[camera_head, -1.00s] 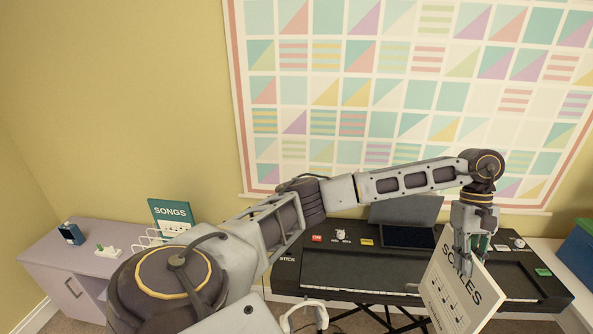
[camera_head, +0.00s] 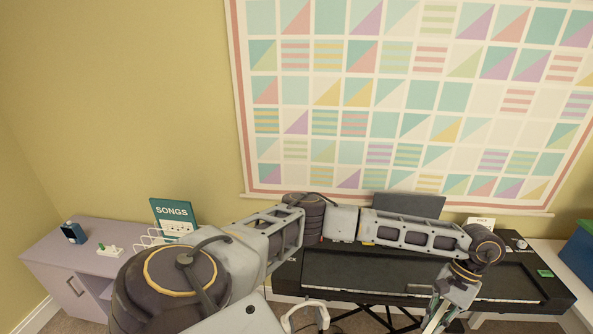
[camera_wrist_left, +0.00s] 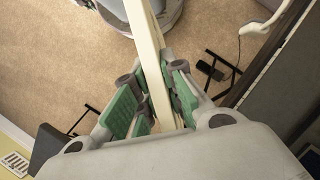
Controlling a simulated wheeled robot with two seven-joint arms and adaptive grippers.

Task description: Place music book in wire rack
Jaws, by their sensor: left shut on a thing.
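My left gripper (camera_head: 437,318) is low at the right in the head view, in front of the keyboard. In the left wrist view my left gripper (camera_wrist_left: 155,92) is shut with its green pads on both sides of the cream music book (camera_wrist_left: 148,50), seen edge-on. The book's cover, which read "SCALES" earlier, is not readable now. The white wire rack (camera_head: 152,236) stands on the lilac cabinet at the left of the head view, far from the gripper. My left forearm hides part of that area. My right gripper is not in view.
A teal "SONGS" book (camera_head: 174,217) stands upright at the wire rack. A dark blue object (camera_head: 73,233) and a small green-and-white item (camera_head: 109,250) lie on the lilac cabinet (camera_head: 45,262). A black keyboard (camera_head: 400,272) stands below the arm. White headphones (camera_head: 305,315) hang in front.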

